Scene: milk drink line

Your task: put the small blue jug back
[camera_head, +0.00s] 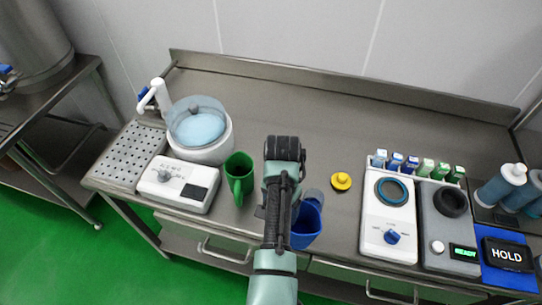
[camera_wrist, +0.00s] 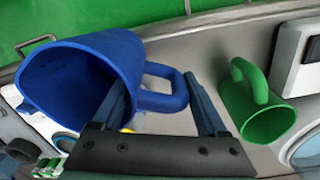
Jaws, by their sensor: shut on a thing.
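The small blue jug (camera_head: 306,226) is at the front of the steel counter, just right of my arm in the head view. In the wrist view the blue jug (camera_wrist: 110,58) shows large at the left, its open mouth facing the lower left. My gripper (camera_wrist: 158,82) is shut on the jug's handle, with one finger on each side of it. In the head view my arm hides the fingers and handle. I cannot tell whether the jug's base touches the counter.
A green jug (camera_head: 239,172) stands left of my arm; it also shows in the wrist view (camera_wrist: 254,108). A yellow knobbed piece (camera_head: 341,181) lies to the right. A white device (camera_head: 388,225) and a grey device (camera_head: 449,229) stand further right. The counter behind is clear.

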